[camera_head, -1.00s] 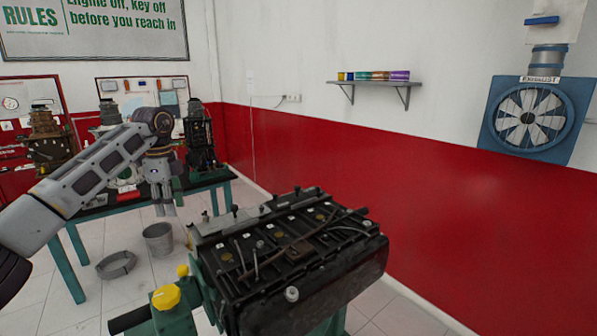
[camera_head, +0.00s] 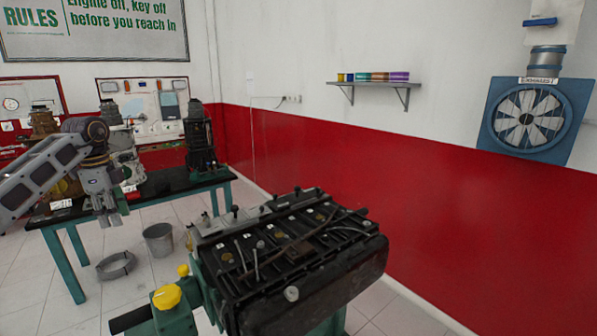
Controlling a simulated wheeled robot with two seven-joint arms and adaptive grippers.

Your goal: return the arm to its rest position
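My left arm comes in from the left edge. My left gripper (camera_head: 109,216) hangs fingers-down in front of the teal-legged bench, near its front edge. It is small and partly blends with the bench behind it, so I cannot tell if its fingers are open or shut. I see no object hanging from it. My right arm and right gripper are not in view.
A black engine block (camera_head: 290,262) on a green stand is in the front middle. The bench (camera_head: 165,190) carries several engine units. A shelf (camera_head: 375,83) hangs on the wall.

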